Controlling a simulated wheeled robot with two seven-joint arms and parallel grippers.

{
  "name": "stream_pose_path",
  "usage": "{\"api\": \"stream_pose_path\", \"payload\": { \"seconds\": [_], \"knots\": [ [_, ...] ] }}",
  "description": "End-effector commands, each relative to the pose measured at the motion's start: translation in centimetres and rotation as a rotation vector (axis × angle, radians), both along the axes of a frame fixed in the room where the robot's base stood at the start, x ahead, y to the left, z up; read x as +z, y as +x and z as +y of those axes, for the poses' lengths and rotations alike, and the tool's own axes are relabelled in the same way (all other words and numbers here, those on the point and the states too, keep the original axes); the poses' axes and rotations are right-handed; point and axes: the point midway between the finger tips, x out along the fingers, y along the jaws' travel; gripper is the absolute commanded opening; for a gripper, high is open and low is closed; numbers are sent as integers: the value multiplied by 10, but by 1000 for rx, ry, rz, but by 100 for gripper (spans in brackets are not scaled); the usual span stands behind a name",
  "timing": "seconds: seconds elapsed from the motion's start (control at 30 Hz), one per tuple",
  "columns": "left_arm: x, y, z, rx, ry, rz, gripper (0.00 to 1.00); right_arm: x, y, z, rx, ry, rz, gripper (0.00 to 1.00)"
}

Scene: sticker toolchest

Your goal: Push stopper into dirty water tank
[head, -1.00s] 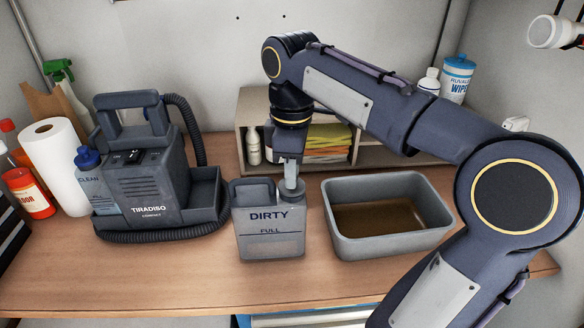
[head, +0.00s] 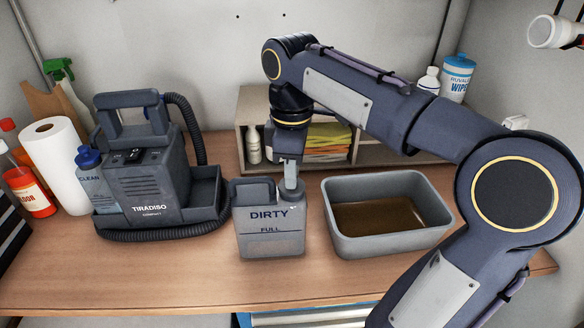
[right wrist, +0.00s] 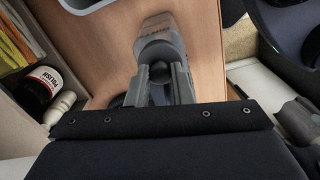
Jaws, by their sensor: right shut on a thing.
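The grey dirty water tank (head: 270,242), marked DIRTY and FULL, stands upright on the workbench. Its handle (head: 251,188) is on the left and its neck on the right. My right gripper (head: 290,180) points down at the neck from above. In the right wrist view its fingers (right wrist: 158,84) are shut on a small dark rounded thing (right wrist: 158,72), which appears to be the stopper. The tank's grey top (right wrist: 160,40) shows just beyond it. The fingers hide most of the stopper, so I cannot tell how deep it sits. My left gripper is not in view.
A grey basin of brown water (head: 335,205) stands close right of the tank. The TIRADISO machine (head: 150,185) with its hose stands to the left. A shelf with folded cloths (head: 327,140) is behind. The bench front is clear.

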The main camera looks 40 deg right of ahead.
Motion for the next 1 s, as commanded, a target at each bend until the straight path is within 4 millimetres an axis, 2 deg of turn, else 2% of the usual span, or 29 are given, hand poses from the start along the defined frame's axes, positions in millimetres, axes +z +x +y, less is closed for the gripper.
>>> {"api": "stream_pose_path", "payload": {
  "seconds": [0.4,0.43,0.6,0.8,0.97,1.0],
  "knots": [
    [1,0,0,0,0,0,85,0,0,0,0,0,0,0],
    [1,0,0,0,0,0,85,0,0,0,0,0,0,24],
    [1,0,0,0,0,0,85,0,0,0,0,0,0,45],
    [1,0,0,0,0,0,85,0,0,0,0,0,0,47],
    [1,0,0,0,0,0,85,0,0,0,0,0,0,67],
    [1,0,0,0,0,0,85,0,0,0,0,0,0,67]
  ]
}}
